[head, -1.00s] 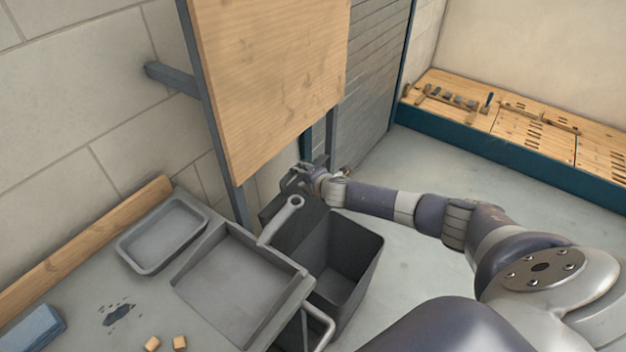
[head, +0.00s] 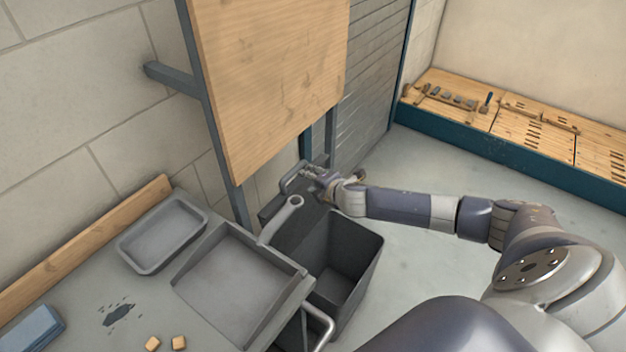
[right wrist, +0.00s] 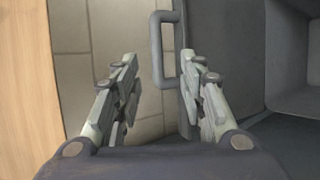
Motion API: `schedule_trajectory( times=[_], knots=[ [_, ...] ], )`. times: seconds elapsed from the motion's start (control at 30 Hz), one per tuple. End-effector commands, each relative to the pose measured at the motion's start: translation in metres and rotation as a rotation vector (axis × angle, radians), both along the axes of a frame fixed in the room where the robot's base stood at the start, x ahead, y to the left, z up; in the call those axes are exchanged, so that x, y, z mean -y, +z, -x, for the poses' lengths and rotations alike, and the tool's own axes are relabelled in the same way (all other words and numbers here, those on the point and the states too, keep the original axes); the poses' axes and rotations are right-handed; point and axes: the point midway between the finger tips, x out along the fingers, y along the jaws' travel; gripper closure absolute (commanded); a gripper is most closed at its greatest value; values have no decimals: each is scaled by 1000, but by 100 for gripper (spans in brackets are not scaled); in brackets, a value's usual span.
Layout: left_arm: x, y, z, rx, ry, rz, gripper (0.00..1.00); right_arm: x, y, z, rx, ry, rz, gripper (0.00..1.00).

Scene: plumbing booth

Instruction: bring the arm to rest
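My right gripper (head: 318,176) is above the back edge of the dark grey bin (head: 362,262), just below the wooden board. In the right wrist view its two fingers (right wrist: 160,95) are apart with nothing between them but wall and a grey bar handle (right wrist: 165,60) near the right finger. The gripper looks open and empty. My right arm reaches across from the right side of the head view. My left gripper is not in view.
A wooden board (head: 270,75) on a blue-grey frame stands close beside the gripper. A grey bench with a shallow tray (head: 160,235), a larger tray (head: 235,285) and small wooden cubes (head: 179,343) is at lower left. Open floor (head: 430,150) lies behind the arm. A low tool bench (head: 520,120) stands at the far right.

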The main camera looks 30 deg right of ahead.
Motion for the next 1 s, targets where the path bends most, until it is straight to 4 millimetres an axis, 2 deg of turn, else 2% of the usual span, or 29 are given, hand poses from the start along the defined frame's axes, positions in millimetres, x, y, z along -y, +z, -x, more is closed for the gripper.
schedule_trajectory(
  times=[0.33, 0.4, 0.47, 0.57, 0.67, 0.7, 0.77, 0.8, 0.87, 1.0],
  knots=[
    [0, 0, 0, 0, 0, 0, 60, 0, -2, 0, -2, -2, -2, 62],
    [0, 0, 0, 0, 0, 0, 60, 0, -11, 2, -11, -15, -22, 62],
    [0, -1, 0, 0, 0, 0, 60, -2, -30, 7, -31, -44, -63, 62],
    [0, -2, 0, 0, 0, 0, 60, -4, -82, 24, -89, -136, -180, 62],
    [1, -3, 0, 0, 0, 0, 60, -7, -150, 58, -165, -268, -324, 62],
    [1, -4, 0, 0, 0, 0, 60, -8, -175, 75, -195, -325, -378, 62],
    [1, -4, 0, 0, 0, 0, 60, -10, -212, 103, -240, -408, -451, 62],
    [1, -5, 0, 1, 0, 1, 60, -13, -235, 123, -269, -464, -496, 62],
    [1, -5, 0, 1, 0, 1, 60, -19, -268, 155, -313, -545, -558, 62],
    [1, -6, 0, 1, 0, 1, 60, -35, -334, 239, -412, -735, -677, 62]
  ],
)
